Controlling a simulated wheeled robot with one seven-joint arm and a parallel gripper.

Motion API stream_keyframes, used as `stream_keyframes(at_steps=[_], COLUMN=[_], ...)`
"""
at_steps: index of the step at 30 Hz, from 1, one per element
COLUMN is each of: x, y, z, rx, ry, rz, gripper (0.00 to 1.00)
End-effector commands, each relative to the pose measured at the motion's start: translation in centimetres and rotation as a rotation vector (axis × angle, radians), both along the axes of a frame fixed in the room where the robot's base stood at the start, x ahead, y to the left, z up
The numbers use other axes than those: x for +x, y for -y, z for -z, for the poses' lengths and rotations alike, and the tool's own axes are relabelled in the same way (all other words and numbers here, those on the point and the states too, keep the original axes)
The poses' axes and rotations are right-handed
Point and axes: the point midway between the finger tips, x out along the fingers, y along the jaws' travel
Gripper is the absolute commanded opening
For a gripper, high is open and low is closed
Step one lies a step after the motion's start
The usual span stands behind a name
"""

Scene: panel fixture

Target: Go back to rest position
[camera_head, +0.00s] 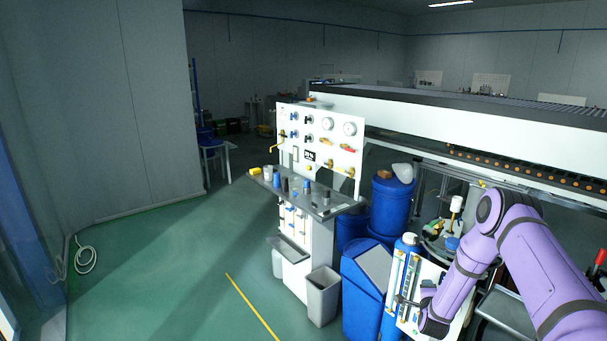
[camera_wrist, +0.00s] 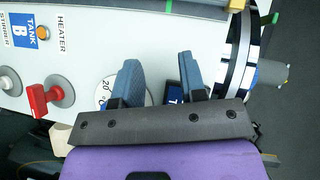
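My gripper (camera_wrist: 159,75) is in front of a white control panel (camera_wrist: 150,35) in the wrist view. Its two blue-grey fingers are apart, with nothing held between them. The panel has HEATER and STIRRER lettering, a blue TANK B label (camera_wrist: 30,32), a red knob (camera_wrist: 45,99) and a grey round knob (camera_wrist: 8,82). A dial marked 20 (camera_wrist: 103,92) is partly hidden behind the left finger. In the head view my purple arm reaches in from the right, and my gripper (camera_head: 403,299) is at a small white panel (camera_head: 401,318). Contact cannot be told.
A large white panel fixture (camera_head: 318,130) with valves and gauges stands left of my arm. Blue barrels (camera_head: 391,200), a blue bin (camera_head: 362,295) and a grey bin (camera_head: 322,298) crowd nearby. A long white machine (camera_head: 480,125) runs behind.

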Motion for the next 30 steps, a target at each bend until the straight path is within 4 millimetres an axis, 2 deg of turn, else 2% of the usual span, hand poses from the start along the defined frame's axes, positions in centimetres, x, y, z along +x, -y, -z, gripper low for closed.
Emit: stream_keyframes(at_steps=[1, 6, 14, 23, 30], x=[1.0, 3.0, 3.9, 1.8, -2.2], y=[-0.2, -1.2, -3.1, -5.6, -7.5], z=[-2.3, -8.7, -18.5, -29.3, -36.9], rx=[-0.019, -0.087, -0.203, -0.344, -0.456], ry=[-0.016, -0.099, -0.222, -0.359, -0.465], rz=[-0.022, -0.097, -0.211, -0.339, -0.438], gripper=[0.38, 0.38, 0.38, 0.38, 0.38])
